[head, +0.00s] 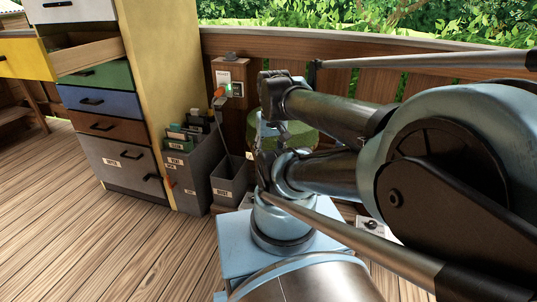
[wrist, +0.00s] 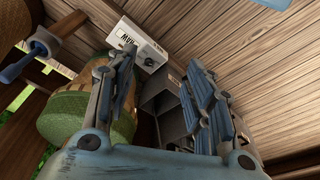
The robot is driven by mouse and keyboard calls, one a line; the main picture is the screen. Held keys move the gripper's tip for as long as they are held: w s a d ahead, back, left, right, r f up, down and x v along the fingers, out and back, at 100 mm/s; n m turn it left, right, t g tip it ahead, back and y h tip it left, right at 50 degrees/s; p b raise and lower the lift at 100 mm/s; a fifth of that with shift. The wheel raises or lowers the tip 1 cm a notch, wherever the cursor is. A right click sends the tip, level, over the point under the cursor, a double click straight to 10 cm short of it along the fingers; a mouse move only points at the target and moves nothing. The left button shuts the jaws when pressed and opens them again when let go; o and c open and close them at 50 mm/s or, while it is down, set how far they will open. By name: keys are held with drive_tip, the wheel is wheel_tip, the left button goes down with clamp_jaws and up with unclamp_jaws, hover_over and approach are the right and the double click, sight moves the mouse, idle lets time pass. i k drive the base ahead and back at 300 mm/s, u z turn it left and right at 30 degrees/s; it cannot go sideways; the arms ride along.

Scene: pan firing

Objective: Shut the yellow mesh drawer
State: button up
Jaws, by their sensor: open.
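The yellow drawer (head: 25,58) is pulled out of the tall cabinet at the upper left of the head view. Its front is partly cut off by the picture's left edge. Its wooden side and part of its open inside show, with something dark inside; I cannot make out mesh. My gripper (wrist: 162,62) is open in the wrist view, with nothing between its fingers. It is apart from the drawer, which the wrist view does not show. In the head view my arm is folded at the right, and its fingers are hard to make out.
Green (head: 100,76), blue (head: 97,101), brown (head: 110,128) and grey (head: 125,165) drawers below look shut. Grey bins (head: 230,185) stand right of the cabinet. A green-topped round object (wrist: 85,118) and a white labelled box (wrist: 130,42) are near my gripper. The plank floor ahead-left is clear.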

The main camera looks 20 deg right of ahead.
sight(50, 58)
drive_tip(key=u, duration=1.55)
drive_tip(key=k, duration=1.2)
drive_tip(key=u, duration=0.65)
drive_tip(key=i, duration=1.9)
drive_tip(key=z, duration=0.7)
